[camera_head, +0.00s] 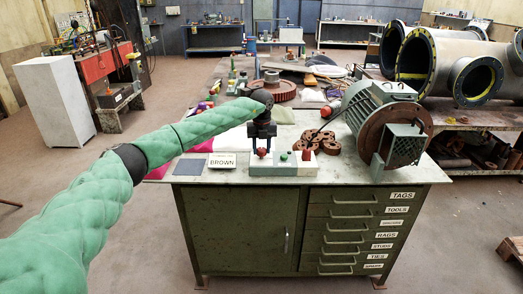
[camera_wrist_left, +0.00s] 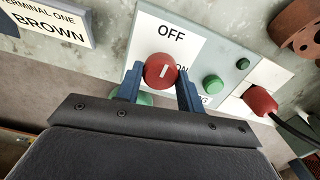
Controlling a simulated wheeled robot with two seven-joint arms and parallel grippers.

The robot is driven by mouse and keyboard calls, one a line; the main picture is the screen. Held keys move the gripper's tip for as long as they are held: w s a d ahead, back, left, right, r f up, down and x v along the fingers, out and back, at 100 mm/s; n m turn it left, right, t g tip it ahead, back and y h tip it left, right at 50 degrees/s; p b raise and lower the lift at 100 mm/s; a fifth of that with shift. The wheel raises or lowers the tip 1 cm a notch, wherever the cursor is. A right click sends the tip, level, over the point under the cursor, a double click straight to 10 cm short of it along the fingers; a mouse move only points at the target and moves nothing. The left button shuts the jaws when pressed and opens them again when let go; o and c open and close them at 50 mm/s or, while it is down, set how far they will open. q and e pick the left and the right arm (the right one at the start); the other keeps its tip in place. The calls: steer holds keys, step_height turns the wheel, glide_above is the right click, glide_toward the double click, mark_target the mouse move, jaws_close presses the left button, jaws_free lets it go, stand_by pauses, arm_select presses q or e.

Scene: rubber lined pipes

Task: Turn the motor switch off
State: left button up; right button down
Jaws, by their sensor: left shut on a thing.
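The motor switch is a red round knob (camera_head: 261,153) on a grey control box (camera_head: 288,169) at the bench's front edge. In the left wrist view the red knob (camera_wrist_left: 161,71) has a short white mark, close to upright in the picture. The label "OFF" (camera_wrist_left: 171,35) stands above it, and an "ON" label is partly hidden at its lower right. My left gripper (camera_head: 262,149) comes down on the knob from above. Its two blue fingers (camera_wrist_left: 158,86) are shut on either side of the knob. My right gripper is not in view.
A green button (camera_wrist_left: 213,84) and a red plug (camera_wrist_left: 260,100) with a black cable sit right of the knob. A "BROWN" sign (camera_head: 222,161) stands to the left. A large motor (camera_head: 385,120) and rusty flange parts (camera_head: 318,141) lie on the bench to the right.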

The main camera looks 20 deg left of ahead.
mark_target(262, 149)
arm_select(q)
steer(key=shift+w+r+n, duration=0.1)
steer(key=shift+r+n, duration=0.05)
steer(key=shift+n, duration=0.15)
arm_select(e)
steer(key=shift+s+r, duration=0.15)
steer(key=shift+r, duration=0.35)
arm_select(q)
steer(key=o, duration=1)
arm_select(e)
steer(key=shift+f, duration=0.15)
arm_select(q)
steer(key=shift+r, duration=0.3)
step_height(262, 149, up, 2)
steer(key=shift+r+b, duration=0.15)
steer(key=shift+b, duration=0.55)
step_height(262, 149, up, 4)
steer(key=shift+f+b, duration=0.2)
steer(key=shift+b, duration=0.2)
steer(key=shift+r, duration=0.6)
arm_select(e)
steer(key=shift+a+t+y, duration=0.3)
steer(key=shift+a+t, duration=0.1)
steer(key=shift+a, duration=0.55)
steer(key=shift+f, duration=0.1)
